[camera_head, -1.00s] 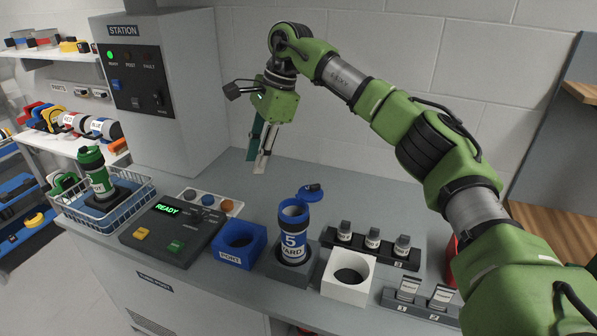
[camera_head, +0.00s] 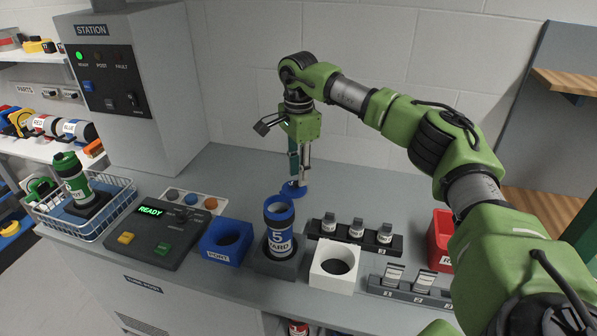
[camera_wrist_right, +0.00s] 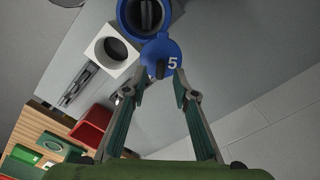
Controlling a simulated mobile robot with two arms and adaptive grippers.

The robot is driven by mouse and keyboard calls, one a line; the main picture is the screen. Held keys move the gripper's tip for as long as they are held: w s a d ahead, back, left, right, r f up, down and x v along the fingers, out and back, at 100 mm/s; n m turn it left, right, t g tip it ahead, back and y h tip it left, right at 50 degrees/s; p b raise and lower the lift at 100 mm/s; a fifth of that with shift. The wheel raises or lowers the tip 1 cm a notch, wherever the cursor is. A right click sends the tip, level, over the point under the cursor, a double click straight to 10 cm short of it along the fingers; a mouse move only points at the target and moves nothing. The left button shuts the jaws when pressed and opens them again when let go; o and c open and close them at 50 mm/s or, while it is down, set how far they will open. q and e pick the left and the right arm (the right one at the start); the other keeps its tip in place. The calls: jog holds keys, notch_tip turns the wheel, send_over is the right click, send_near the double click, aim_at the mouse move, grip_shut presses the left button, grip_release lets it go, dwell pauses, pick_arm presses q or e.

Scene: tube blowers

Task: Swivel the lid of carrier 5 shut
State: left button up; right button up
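Carrier 5 (camera_head: 279,228) is a blue and dark tube with a white "5" and "YARD" label. It stands upright in a dark square holder. Its blue lid (camera_head: 293,190) is swung open to the back, and the mouth shows open. In the right wrist view the lid (camera_wrist_right: 163,56), marked 5, lies beside the open mouth of the carrier (camera_wrist_right: 146,14). My right gripper (camera_head: 299,182) points down at the lid. In the right wrist view its fingers (camera_wrist_right: 152,84) are apart, with the lid just beyond and between the tips; contact cannot be told. My left gripper is not in view.
A blue PORT block (camera_head: 226,239) stands left of the carrier and a white block (camera_head: 333,268) right of it. A rack of small vials (camera_head: 355,237) and a red bin (camera_head: 440,240) are farther right. A control panel (camera_head: 160,237) and wire basket (camera_head: 84,213) stand left.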

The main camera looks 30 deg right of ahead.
jog(key=shift+f, duration=1)
grip_shut()
